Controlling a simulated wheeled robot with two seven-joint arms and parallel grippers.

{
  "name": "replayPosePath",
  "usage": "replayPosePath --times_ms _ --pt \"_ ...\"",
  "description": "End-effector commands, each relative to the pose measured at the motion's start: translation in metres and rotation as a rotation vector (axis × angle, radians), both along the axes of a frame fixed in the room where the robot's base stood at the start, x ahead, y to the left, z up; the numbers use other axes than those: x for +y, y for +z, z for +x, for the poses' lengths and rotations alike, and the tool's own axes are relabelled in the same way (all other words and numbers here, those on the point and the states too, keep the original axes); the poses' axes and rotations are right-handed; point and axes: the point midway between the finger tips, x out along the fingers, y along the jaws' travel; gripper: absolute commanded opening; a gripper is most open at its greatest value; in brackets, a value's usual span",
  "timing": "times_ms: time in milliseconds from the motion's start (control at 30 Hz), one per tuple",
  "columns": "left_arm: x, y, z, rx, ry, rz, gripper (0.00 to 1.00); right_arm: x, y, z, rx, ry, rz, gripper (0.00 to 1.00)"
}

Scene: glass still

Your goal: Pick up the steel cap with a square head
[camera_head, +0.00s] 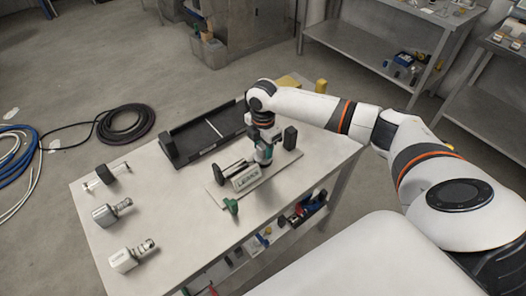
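A pale metal block with a stub (110,212) lies on the left of the white table (185,235). I cannot tell which piece, if any, is the steel cap with a square head. My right gripper (264,158) points down over the fixture (246,178) at the table's middle, away from these pieces. Its fingers are too small and too overlapped to tell open from shut. My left gripper is out of view.
A long black tray (190,146) lies along the table's back edge. A green-handled part (231,206) sits at the fixture's front. A dark upright block (290,138) stands right of my gripper. The front middle of the table is clear. Coiled hoses (125,124) lie on the floor.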

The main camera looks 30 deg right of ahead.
Motion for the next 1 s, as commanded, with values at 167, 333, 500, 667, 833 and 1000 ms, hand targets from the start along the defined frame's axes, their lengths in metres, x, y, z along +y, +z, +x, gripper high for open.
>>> replayPosePath --times_ms 167,333,500,667,833,1000 --pt "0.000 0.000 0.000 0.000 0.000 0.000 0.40 0.000 0.000 0.000 0.000 0.000 0.000 0.14" --pt "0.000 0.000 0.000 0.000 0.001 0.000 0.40 0.000 0.001 0.000 -0.001 0.000 0.000 0.00" --pt "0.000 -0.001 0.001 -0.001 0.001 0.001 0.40 0.000 0.002 0.000 -0.001 0.000 0.000 0.00" --pt "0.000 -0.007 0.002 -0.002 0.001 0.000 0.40 0.000 0.018 0.002 -0.005 0.000 0.000 0.00" --pt "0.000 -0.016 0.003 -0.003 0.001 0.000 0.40 0.000 0.053 0.001 -0.006 0.000 0.000 0.00" --pt "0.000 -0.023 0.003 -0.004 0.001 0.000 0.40 0.000 0.083 0.001 -0.005 0.001 0.000 0.00"
